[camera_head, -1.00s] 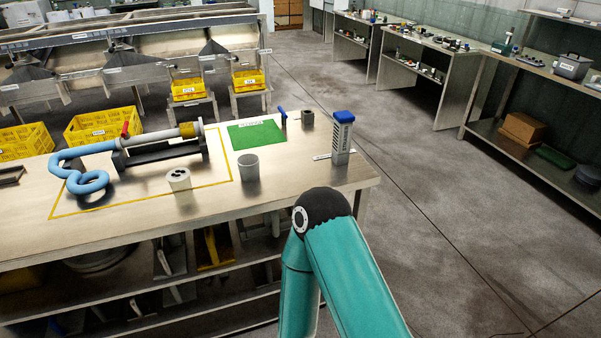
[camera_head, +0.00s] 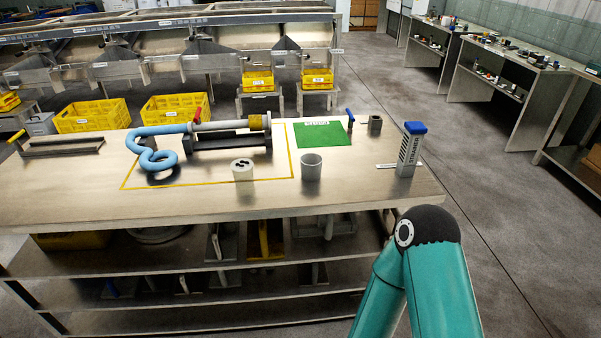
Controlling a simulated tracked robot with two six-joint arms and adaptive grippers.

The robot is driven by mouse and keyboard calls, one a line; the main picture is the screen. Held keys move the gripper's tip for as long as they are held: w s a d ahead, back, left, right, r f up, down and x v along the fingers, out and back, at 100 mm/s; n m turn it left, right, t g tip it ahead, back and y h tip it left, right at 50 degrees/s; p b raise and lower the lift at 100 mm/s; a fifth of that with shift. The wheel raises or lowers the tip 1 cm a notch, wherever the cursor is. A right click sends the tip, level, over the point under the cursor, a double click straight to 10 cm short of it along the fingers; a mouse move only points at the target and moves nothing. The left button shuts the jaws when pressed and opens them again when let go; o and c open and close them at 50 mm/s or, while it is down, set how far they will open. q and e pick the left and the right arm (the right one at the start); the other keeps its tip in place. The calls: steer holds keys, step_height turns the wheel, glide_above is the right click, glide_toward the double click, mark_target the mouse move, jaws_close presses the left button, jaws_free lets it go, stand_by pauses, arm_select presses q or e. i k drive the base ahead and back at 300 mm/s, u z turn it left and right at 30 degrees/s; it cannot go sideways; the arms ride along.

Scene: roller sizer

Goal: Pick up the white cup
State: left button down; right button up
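A small white cup-like cylinder (camera_head: 243,170) stands upright on the metal workbench (camera_head: 215,201), near its front middle. Its top shows dark spots; whether these are holes or contents, I cannot tell. Neither of my grippers is in view. Only a teal link and a black joint of my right arm show at the lower right, in front of the bench's right end and well apart from both cups.
Behind the cups lie a tube assembly with a blue hose (camera_head: 154,142) and a green mat (camera_head: 320,134). A blue-topped dispenser (camera_head: 409,150) and a small dark grey cup (camera_head: 375,125) stand to the right. Bare bench top lies in front of the cups.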

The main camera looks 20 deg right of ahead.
mark_target(311, 163)
steer(key=z, duration=0.5)
steer(key=i, duration=1)
steer(key=u, duration=0.5)
